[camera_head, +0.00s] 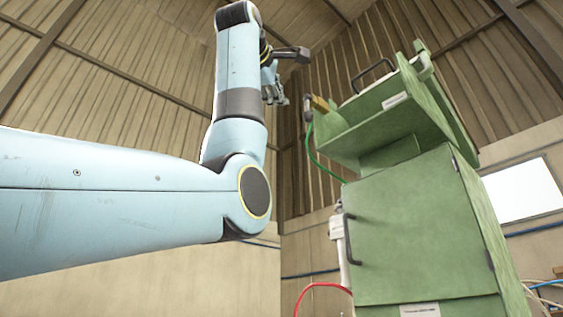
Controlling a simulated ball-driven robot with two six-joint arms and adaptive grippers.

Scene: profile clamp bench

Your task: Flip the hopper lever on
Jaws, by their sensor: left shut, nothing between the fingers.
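A green machine (405,215) stands at the right, with a tray-like green upper part (385,120) that looks like the hopper. A brass-coloured piece (320,103) with a dark end sticks out from the left side of this upper part. A black bar handle (372,74) rises behind its edge. I cannot tell for sure which part is the hopper lever. My left gripper (273,94) is raised left of the upper part, shut and empty, apart from the brass-coloured piece. My right gripper is not in view.
The machine's front door has a dark vertical handle (348,240). A green hose (312,150) hangs from near the brass-coloured piece. A red hose (322,286) curves low at the left of the machine. A white panel (520,190) is on the wall at the right.

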